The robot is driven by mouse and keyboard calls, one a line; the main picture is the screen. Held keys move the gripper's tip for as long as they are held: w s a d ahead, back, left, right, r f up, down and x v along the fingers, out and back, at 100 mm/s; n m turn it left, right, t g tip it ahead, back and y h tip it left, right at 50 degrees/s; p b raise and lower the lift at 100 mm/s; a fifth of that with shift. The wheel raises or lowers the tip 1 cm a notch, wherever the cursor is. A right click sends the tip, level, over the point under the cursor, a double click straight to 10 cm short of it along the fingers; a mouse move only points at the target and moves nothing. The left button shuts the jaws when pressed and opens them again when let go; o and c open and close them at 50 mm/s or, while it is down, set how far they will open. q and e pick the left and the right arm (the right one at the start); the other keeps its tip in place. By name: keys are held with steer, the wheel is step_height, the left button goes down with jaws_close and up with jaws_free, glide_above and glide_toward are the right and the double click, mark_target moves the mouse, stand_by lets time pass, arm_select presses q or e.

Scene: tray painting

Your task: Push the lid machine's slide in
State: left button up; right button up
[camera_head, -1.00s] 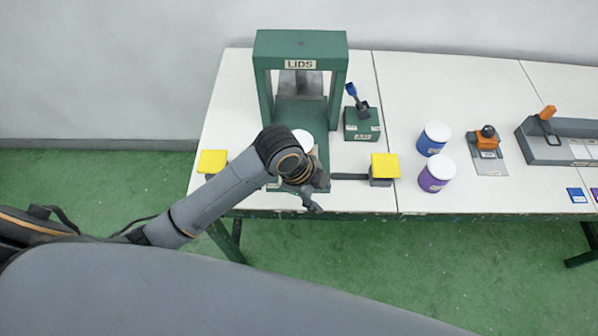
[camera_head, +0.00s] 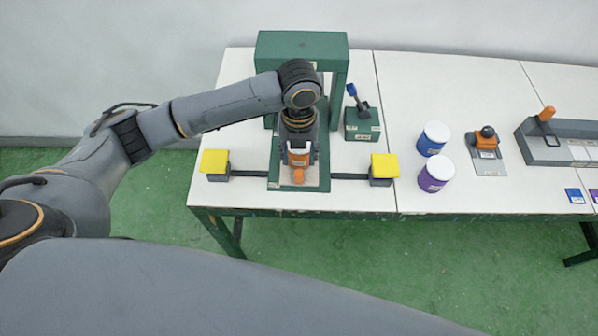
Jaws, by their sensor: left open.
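The lid machine (camera_head: 301,42) is a green frame at the back left of the table, with a green base (camera_head: 318,184) running toward the front edge. My left arm comes in from the left and reaches down over this base. My left gripper (camera_head: 298,158) is open above or at the front part of the base; whether it touches anything cannot be told. An orange part (camera_head: 299,176) shows at the gripper's front side, perhaps a handle. The slide and whatever stands on it are mostly hidden under the arm and gripper. My right gripper is not in view.
Yellow pads stand left (camera_head: 214,161) and right (camera_head: 384,165) of the base on dark bars. A small green lever box (camera_head: 362,130) stands right of the frame. Blue (camera_head: 433,139) and purple (camera_head: 436,173) cans with white tops stand farther right, beside an orange-and-black device (camera_head: 485,140).

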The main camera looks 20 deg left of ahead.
mark_target(299, 172)
arm_select(q)
step_height(299, 172, down, 9)
steer(key=shift+p, duration=0.3)
jaws_close()
